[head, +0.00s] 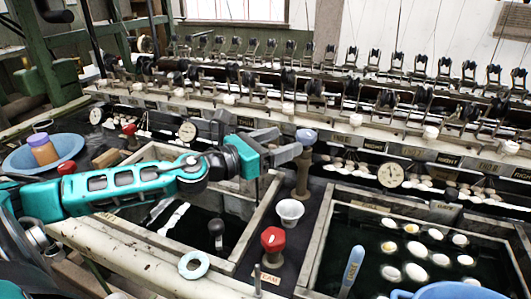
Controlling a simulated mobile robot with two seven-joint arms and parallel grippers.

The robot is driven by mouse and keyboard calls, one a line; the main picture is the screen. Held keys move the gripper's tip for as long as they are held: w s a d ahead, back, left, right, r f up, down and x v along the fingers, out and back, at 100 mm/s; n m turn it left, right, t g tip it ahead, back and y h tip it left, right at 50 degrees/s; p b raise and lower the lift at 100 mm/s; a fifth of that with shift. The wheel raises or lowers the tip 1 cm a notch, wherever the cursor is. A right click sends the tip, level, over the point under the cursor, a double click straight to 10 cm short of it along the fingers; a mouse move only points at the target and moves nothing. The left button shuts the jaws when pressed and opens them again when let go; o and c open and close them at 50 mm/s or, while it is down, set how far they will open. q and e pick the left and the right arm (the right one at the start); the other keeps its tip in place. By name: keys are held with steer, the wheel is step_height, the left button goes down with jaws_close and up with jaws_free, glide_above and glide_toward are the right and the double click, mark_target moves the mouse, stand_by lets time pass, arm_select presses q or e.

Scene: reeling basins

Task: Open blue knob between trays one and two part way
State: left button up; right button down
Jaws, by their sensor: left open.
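The blue knob (306,136) sits on top of an upright brownish valve post (302,175) on the dark strip between the left tray (257,222) and the right tray (318,245). My left arm reaches in from the left over the left tray. My left gripper (284,146) is open, its grey fingers pointing right at the blue knob from just left of it. I cannot tell whether the fingertips touch the knob or post. Nothing shows between the fingers. My right gripper is not in view.
A red knob (273,239) and a white cup (290,211) stand on the same strip, nearer me. A blue-handled tool (353,264) leans in the right tray, where several cocoons (417,249) float. A reeling machine row (340,118) runs behind. A pale blue ring (194,264) lies in front.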

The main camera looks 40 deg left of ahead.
arm_select(q)
steer(key=shift+b+v, duration=0.55)
steer(key=shift+v, duration=1.15)
